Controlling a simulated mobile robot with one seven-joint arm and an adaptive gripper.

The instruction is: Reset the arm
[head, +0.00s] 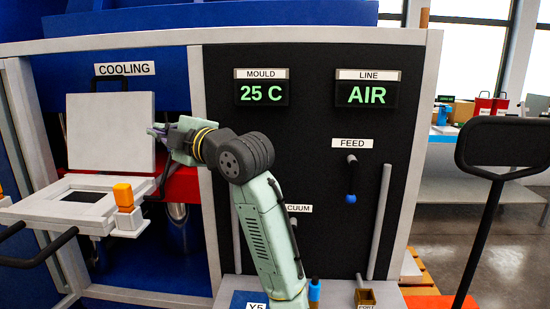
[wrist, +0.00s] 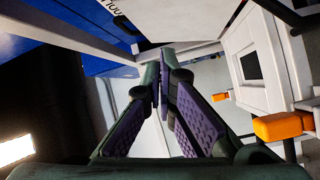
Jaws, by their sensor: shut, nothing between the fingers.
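My arm rises from the bottom middle of the head view and bends left. My gripper (head: 156,131) is at the right edge of an upright pale plate (head: 110,133) under the COOLING label; I cannot tell whether they touch. In the wrist view my gripper (wrist: 162,80) has its purple-padded fingers together at the tips with nothing between them. The COOLING plate also shows at the top of the wrist view (wrist: 178,18).
A white tray (head: 45,205) with a dark opening and an orange block (head: 123,196) lies below the gripper. A black panel has a MOULD display (head: 262,93) reading 25 C, a LINE display (head: 367,95) reading AIR and a FEED lever (head: 351,180). A black-framed post (head: 487,220) stands right.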

